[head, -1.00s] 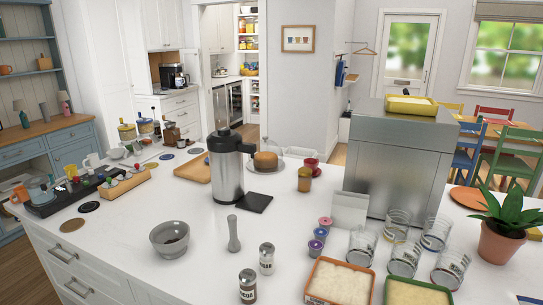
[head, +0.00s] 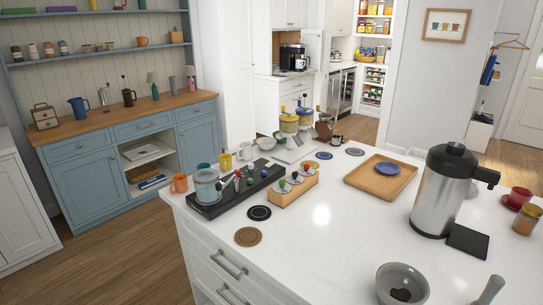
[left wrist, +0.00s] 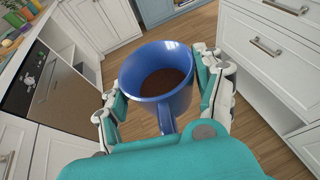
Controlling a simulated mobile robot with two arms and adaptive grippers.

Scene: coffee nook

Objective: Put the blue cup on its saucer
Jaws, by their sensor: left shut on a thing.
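The blue cup (left wrist: 158,85) fills the middle of the left wrist view, with dark brown contents inside and its handle pointing toward the camera. My left gripper (left wrist: 160,92) is shut on it, one finger on each side. The cup is held over the wooden floor, beside white drawers. A blue saucer (head: 388,168) lies empty on a wooden tray (head: 362,187) on the white island in the head view. Neither gripper shows in the head view, and my right gripper is in no view.
The island counter (head: 320,225) has a clear stretch in front of the tray. A steel jug (head: 440,200) stands right of it. A black strip (head: 215,205) with cups and a wooden rack (head: 285,190) stand left. A grey bowl (head: 402,285) is at the front.

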